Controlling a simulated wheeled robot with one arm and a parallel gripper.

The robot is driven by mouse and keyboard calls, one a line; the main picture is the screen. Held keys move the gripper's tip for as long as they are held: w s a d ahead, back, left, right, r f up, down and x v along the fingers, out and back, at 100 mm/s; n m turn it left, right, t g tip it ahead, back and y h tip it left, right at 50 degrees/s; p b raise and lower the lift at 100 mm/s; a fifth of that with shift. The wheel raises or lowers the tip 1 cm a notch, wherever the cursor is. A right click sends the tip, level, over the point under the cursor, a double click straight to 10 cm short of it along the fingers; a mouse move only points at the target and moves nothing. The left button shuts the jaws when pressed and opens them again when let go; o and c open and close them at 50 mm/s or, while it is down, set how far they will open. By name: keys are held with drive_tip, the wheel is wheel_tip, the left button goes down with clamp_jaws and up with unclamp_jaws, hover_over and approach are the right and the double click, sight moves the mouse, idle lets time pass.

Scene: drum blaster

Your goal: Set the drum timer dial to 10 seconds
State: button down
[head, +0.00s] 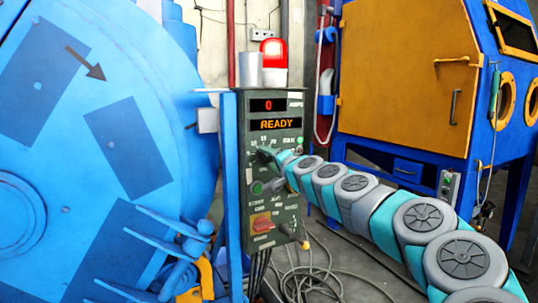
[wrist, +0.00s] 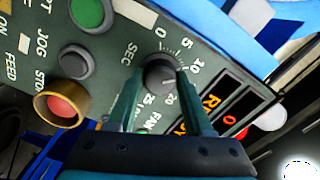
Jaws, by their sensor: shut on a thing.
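The timer dial (wrist: 160,72) is a dark round knob on the green control panel (wrist: 110,52), with a printed scale showing 0, 5, 10, 20 and 25 beside it. My gripper (wrist: 158,80) is shut on the dial, one finger on each side. A pale mark on the knob seems to point between 10 and 20, but the fingers hide part of the scale. In the head view my gripper (head: 265,156) is at the control panel (head: 291,103) and covers the dial. The panel display reads 0 (head: 268,105) and READY (head: 275,124).
A red lamp (head: 273,53) tops the panel. The large blue drum (head: 105,190) stands left, and a blue and orange cabinet (head: 405,75) right. Around the dial are a green button (wrist: 88,12), a grey button (wrist: 75,60) and a red stop button (wrist: 62,108). Cables (head: 315,283) lie on the floor.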

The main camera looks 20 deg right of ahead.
drive_tip(key=shift+m, duration=0.4)
drive_tip(key=shift+c, duration=1.6)
unclamp_jaws()
drive_tip(key=shift+s+d, duration=0.15)
drive_tip(key=shift+s, duration=0.45)
drive_tip(key=s, duration=0.6)
drive_tip(key=shift+s, duration=0.3)
